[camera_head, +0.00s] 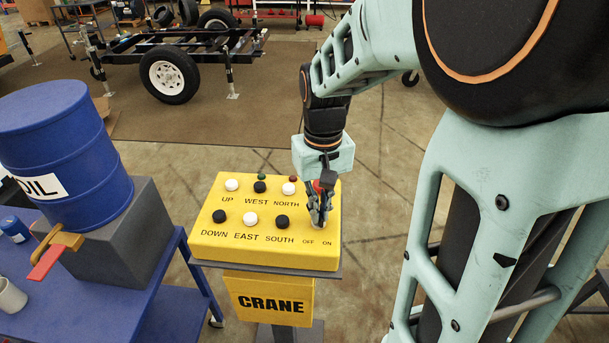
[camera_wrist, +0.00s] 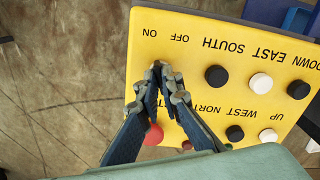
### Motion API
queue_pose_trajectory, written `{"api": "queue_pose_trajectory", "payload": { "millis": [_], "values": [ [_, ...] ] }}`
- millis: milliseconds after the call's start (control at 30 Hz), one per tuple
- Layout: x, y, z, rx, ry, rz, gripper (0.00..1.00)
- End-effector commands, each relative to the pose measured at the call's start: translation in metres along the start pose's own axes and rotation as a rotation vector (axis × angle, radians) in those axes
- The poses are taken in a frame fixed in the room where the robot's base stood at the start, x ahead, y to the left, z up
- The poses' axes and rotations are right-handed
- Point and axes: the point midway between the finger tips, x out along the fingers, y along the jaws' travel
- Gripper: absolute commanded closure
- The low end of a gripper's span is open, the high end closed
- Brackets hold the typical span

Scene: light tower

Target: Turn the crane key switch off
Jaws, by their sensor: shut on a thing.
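The yellow crane control box (camera_head: 225,243) stands on a pedestal marked CRANE, with OFF and ON printed at its front right corner. My gripper (camera_head: 318,216) points down at that corner, just behind the OFF and ON labels. In the wrist view my gripper (camera_wrist: 161,72) has its fingertips close together beside the OFF and ON labels, shut on the key switch. The fingers hide the key switch, so its turned position cannot be told.
Black and white push buttons (camera_head: 250,218) sit left of my gripper. A red button (camera_wrist: 153,135) is close beside my fingers. A blue table (camera_head: 165,310) with a blue oil drum (camera_head: 75,130) stands at left. A wheeled trailer frame (camera_head: 215,48) is behind.

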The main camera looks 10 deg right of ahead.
Motion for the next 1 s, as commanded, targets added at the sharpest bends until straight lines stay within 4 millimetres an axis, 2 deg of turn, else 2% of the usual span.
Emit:
{"api": "queue_pose_trajectory", "payload": {
  "millis": [300,800,833,1000],
  "values": [
    [-0.0011,0.0003,-0.0011,-0.108,0.003,0.001,1.00],
    [-0.0011,0.0003,-0.0014,-0.126,0.004,0.001,1.00],
    [-0.0011,0.0003,-0.0014,-0.126,0.004,0.001,0.92],
    [-0.0008,0.0003,-0.0009,-0.125,0.003,0.001,0.77]
  ]
}}
